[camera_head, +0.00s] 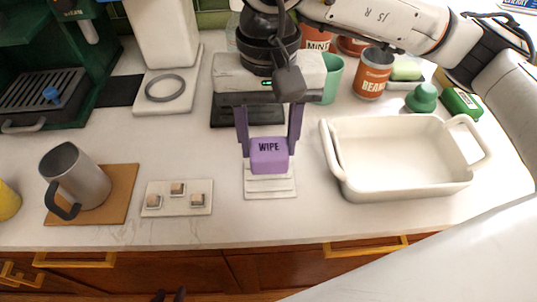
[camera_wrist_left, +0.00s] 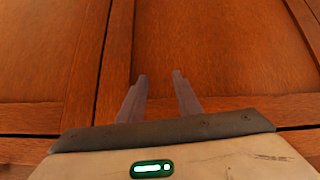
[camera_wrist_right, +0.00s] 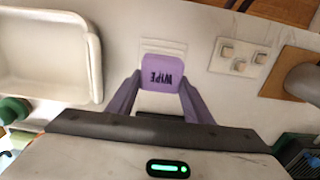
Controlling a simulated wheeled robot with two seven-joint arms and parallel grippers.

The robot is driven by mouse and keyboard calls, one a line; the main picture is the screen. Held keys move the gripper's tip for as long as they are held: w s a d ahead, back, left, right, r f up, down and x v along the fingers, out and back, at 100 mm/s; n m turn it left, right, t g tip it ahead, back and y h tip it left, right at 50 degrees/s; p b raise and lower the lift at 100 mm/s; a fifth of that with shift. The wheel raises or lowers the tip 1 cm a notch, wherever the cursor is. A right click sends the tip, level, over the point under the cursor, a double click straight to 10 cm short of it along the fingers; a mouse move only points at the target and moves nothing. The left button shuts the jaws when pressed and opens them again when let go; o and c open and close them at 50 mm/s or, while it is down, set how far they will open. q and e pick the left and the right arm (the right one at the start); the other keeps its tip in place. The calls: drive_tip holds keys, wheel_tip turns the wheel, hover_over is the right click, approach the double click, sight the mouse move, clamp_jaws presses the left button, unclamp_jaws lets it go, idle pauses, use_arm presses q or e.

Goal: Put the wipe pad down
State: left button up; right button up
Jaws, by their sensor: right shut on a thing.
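The purple wipe pad (camera_head: 269,157), labelled WIPE, is held between the two purple fingers of my right gripper (camera_head: 269,142). It is over the back part of a small white ridged plate (camera_head: 270,190); I cannot tell whether it touches it. In the right wrist view, the pad (camera_wrist_right: 163,72) sits between the fingertips, with the plate's ridged edge (camera_wrist_right: 163,45) showing beyond it. My left gripper (camera_wrist_left: 160,76) is open and empty, facing brown wooden cabinet fronts below the counter. Only its dark tips (camera_head: 168,296) show at the bottom of the head view.
A white baking dish (camera_head: 405,190) stands right of the plate. A small tile with cubes (camera_head: 178,210) lies to the left, then a grey mug (camera_head: 76,176) on a brown mat (camera_head: 120,200). A scale-like appliance, cans and a green-lidded item stand behind. Counter in front of the plate is clear.

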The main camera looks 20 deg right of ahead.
sight(269, 158)
wheel_tip(269, 158, down, 4)
drive_tip(key=shift+f, duration=0.25)
drive_tip(key=o, duration=0.9)
drive_tip(key=shift+o, duration=0.2)
drive_tip(key=shift+p, duration=0.45)
wheel_tip(269, 158, up, 10)
drive_tip(key=w+b, duration=0.1)
drive_tip(key=b, duration=0.1)
drive_tip(key=shift+d, duration=0.35)
